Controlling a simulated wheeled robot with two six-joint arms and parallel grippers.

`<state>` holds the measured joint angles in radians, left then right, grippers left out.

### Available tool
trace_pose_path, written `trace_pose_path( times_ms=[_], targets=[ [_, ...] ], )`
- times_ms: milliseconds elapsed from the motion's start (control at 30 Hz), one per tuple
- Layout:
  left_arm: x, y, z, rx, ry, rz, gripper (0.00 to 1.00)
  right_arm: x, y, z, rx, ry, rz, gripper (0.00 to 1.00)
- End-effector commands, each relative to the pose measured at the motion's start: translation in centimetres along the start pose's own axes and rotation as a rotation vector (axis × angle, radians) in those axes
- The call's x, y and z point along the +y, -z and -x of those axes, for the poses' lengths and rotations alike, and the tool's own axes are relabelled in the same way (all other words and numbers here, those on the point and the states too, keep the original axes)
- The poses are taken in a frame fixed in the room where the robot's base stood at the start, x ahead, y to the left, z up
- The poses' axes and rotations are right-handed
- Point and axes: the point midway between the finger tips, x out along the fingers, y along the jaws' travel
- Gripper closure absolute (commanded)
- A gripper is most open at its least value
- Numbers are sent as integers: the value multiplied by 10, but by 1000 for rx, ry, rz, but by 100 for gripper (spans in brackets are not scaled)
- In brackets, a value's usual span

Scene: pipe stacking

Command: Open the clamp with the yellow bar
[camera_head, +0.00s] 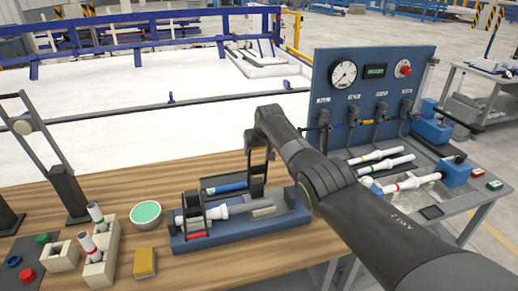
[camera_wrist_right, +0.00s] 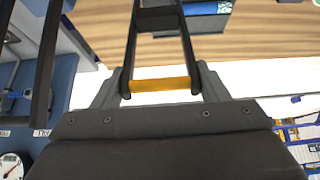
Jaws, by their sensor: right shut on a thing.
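The clamp with the yellow bar (camera_wrist_right: 160,86) shows in the right wrist view; the bar spans the ends of its dark lever frame (camera_wrist_right: 158,20). In the head view its dark lever (camera_head: 257,188) stands at the back right of a blue fixture (camera_head: 185,246). My right gripper (camera_head: 259,152) is above the fixture, shut at the yellow bar. A second dark clamp frame (camera_head: 193,213) stands at the fixture's left, near a grey-white pipe (camera_head: 235,208). My left gripper is not in view.
A blue-capped pipe (camera_head: 228,187) lies in a dark holder behind the fixture. A green-topped bowl (camera_head: 146,214), a yellow block (camera_head: 145,262) and beige holders (camera_head: 100,268) stand to the left. A gauge panel (camera_head: 372,62) rises at the right. Bare wood lies in front.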

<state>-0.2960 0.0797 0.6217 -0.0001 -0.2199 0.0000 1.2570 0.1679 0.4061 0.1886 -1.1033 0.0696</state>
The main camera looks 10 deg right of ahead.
Motion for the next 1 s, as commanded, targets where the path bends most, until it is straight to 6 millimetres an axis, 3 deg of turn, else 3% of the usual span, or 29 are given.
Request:
trace_pose_path(
  times_ms=[467,500,567,1000],
  targets=[
    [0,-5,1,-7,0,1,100,0,8,5,20,-1,0,73],
    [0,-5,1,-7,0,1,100,0,8,5,20,-1,0,27],
    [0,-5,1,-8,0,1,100,0,7,5,18,0,0,19],
    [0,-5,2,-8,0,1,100,0,3,5,8,1,0,18]
  ],
)
